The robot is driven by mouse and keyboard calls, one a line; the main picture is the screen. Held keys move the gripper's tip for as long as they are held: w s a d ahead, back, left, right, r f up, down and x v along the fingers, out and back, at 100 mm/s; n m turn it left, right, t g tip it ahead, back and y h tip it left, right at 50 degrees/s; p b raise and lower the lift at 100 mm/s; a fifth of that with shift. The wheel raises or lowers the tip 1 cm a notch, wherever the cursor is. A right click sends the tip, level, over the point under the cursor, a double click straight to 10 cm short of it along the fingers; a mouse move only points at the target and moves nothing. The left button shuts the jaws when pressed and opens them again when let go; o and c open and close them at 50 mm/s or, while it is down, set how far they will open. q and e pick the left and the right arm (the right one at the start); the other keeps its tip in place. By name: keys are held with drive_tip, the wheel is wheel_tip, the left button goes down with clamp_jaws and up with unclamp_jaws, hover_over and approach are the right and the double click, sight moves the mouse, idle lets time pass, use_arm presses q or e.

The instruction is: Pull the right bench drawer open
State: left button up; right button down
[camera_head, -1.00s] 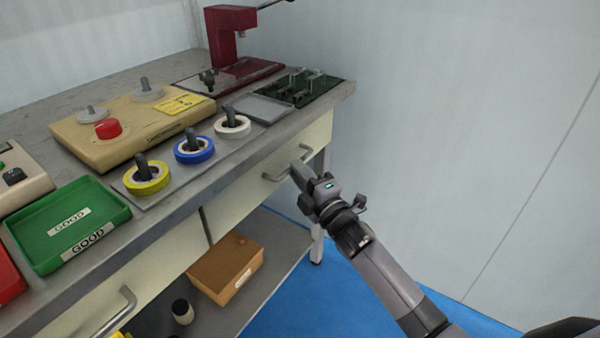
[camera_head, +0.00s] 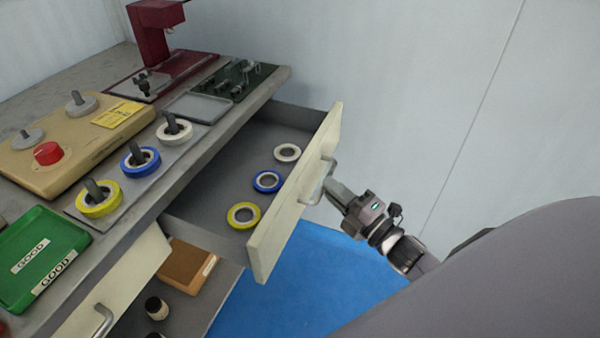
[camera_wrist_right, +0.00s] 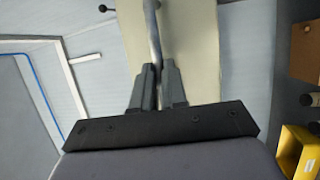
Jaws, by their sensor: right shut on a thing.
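The right bench drawer (camera_head: 292,205) stands well out from the bench, with its cream front panel toward my right arm. Inside it lie a white ring (camera_head: 287,152), a blue ring (camera_head: 267,181) and a yellow ring (camera_head: 243,215). My right gripper (camera_head: 328,190) is shut on the drawer's metal handle (camera_head: 317,184). In the right wrist view the fingers (camera_wrist_right: 158,88) close around the handle bar (camera_wrist_right: 152,35) in front of the cream panel. My left gripper is not in view.
The bench top holds tape rolls on pegs (camera_head: 140,160), a beige device (camera_head: 60,150), a green tray (camera_head: 38,258) and a red press (camera_head: 155,35). A brown box (camera_head: 187,266) sits on the lower shelf. Blue floor (camera_head: 310,275) is clear below the drawer.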

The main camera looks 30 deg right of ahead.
drive_tip(key=s+d+p, duration=0.1)
drive_tip(key=s+d, duration=0.3)
drive_tip(key=s, duration=0.2)
drive_tip(key=shift+d, duration=0.4)
drive_tip(key=shift+s, duration=0.1)
drive_tip(key=c, duration=1.2)
unclamp_jaws()
drive_tip(key=shift+o, duration=0.2)
drive_tip(key=v, duration=0.7)
drive_tip(key=shift+s, duration=0.1)
